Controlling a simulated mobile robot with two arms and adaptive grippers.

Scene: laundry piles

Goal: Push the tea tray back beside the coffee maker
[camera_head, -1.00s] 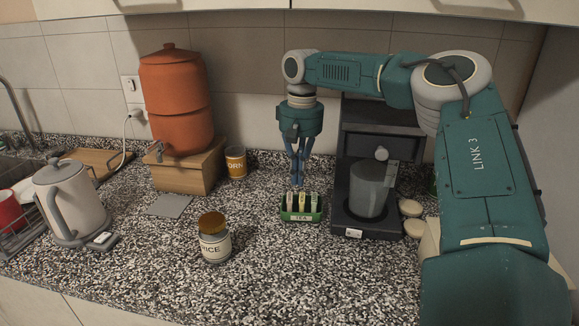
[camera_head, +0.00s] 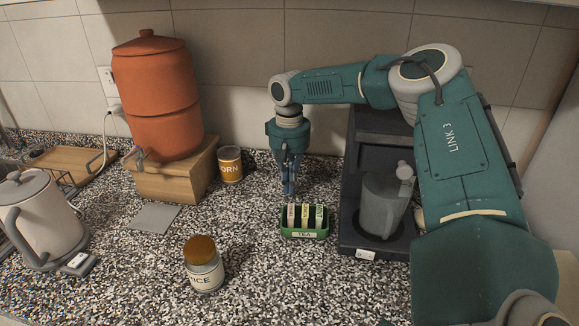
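The tea tray (camera_head: 304,237) is a small green holder with a TEA label and several upright tea packets. It stands on the counter just left of the coffee maker (camera_head: 350,190), with a narrow strip of counter between them. The coffee maker is dark, with a grey jug (camera_head: 382,207) in it. My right gripper (camera_head: 287,197) points down with its fingers close together and nothing visible between them. Its tips are at the tray's back left; whether they touch it I cannot tell. My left gripper is not in view.
A corn can (camera_head: 230,165) stands behind and left, near a wooden stand (camera_head: 175,180) bearing a terracotta water dispenser (camera_head: 157,95). Counter in front of the tray is clear.

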